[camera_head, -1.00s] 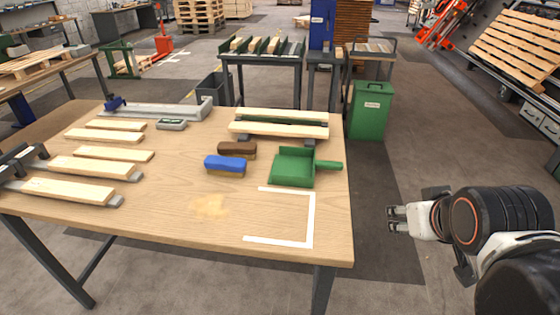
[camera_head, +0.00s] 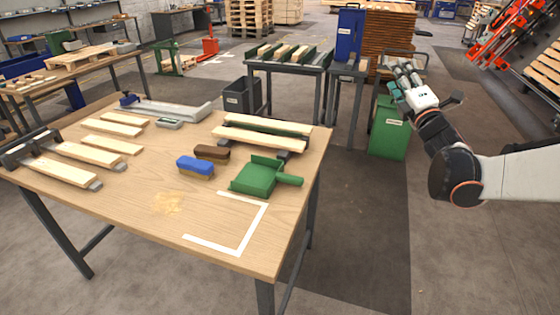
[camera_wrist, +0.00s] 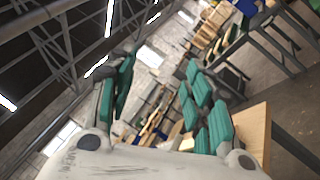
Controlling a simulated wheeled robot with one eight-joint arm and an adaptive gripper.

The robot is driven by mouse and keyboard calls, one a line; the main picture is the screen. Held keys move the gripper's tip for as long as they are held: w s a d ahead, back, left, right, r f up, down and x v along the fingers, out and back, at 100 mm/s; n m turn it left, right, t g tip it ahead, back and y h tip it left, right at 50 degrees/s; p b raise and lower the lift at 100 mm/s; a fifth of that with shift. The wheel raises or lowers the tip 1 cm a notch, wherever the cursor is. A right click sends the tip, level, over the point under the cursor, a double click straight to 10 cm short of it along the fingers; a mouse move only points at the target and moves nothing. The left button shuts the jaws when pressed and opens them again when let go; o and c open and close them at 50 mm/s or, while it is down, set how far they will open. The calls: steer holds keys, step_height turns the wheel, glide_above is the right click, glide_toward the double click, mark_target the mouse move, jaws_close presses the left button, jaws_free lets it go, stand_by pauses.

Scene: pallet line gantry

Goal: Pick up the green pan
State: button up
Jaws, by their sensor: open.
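The green pan (camera_head: 257,177) is a dustpan with a short handle (camera_head: 289,181) pointing right. It lies on the wooden workbench (camera_head: 215,205) near its right edge, just behind a white corner marking. My gripper (camera_head: 402,80) is raised to the right of the bench, in front of the green bin, apart from the pan. Its fingers are spread and empty, and they also show in the wrist view (camera_wrist: 160,95). The pan cannot be made out in the wrist view.
A blue brush (camera_head: 195,166) and a brown brush (camera_head: 211,152) lie left of the pan. Wooden slats (camera_head: 262,135) lie behind it. A green bin (camera_head: 390,135) stands beyond the bench. The floor right of the bench is clear.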

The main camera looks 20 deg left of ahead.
steer(key=w+a+f+n+g+y, duration=0.2)
steer(key=a+f+n+g+y, duration=0.2)
steer(key=a+f+n+y, duration=0.55)
steer(key=n+g+p, duration=0.2)
steer(key=n+g, duration=1.2)
steer(key=n, duration=0.3)
glide_toward(303, 179)
steer(key=a, duration=0.4)
steer(key=a+b, duration=0.1)
steer(key=a, duration=0.2)
steer(key=w+a+f+b, duration=0.1)
steer(key=a, duration=0.2)
steer(key=shift+w+a+b, duration=0.15)
steer(key=shift+a+b, duration=0.45)
steer(key=shift+a, duration=0.95)
steer(key=shift+w+a+b, duration=0.1)
steer(key=shift+a+b, duration=0.45)
steer(key=shift+a, duration=1.05)
steer(key=shift+r, duration=0.1)
jaws_close()
